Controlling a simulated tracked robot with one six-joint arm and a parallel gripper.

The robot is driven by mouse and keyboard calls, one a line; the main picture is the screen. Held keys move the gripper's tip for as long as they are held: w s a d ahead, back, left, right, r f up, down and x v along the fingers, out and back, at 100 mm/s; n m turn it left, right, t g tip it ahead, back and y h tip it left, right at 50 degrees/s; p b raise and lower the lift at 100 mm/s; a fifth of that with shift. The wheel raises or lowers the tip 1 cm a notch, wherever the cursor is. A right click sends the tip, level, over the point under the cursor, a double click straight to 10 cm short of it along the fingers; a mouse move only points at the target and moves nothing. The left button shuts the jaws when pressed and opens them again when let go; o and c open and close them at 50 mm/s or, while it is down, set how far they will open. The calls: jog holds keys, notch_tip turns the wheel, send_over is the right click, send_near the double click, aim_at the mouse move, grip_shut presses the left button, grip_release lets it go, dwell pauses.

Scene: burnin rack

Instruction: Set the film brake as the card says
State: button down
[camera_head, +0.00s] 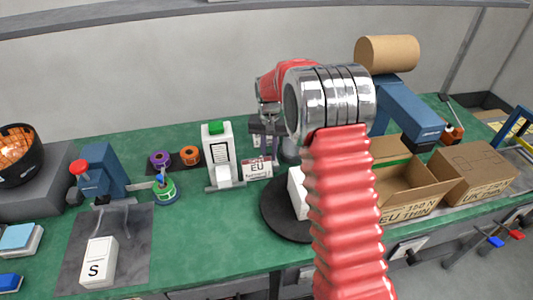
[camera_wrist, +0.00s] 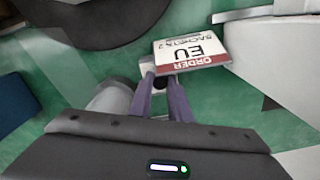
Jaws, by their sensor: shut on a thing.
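The order card (camera_head: 257,168), white with a red band and the letters EU, stands on the green bench right of the white label machine. It also shows in the wrist view (camera_wrist: 191,50), upside down, just beyond my fingertips. My gripper (camera_wrist: 162,86) points down behind the card with its two purple fingers close together. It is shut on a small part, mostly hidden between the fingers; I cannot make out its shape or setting. A small pale block (camera_wrist: 149,68) is at the fingertips, and a grey cylinder (camera_wrist: 110,100) is left of them. My arm hides part of this area in the head view.
A black turntable (camera_head: 272,208) with a white box is right of the card. An open carton (camera_head: 405,190) and a closed carton (camera_head: 475,170) stand further right. The white label machine (camera_head: 218,150) stands close left.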

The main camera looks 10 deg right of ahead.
aim_at(269, 154)
jog(key=c, duration=1.6)
grip_release()
jog(key=shift+c, duration=0.2)
notch_tip(269, 154, up, 14)
jog(key=shift+f, duration=0.15)
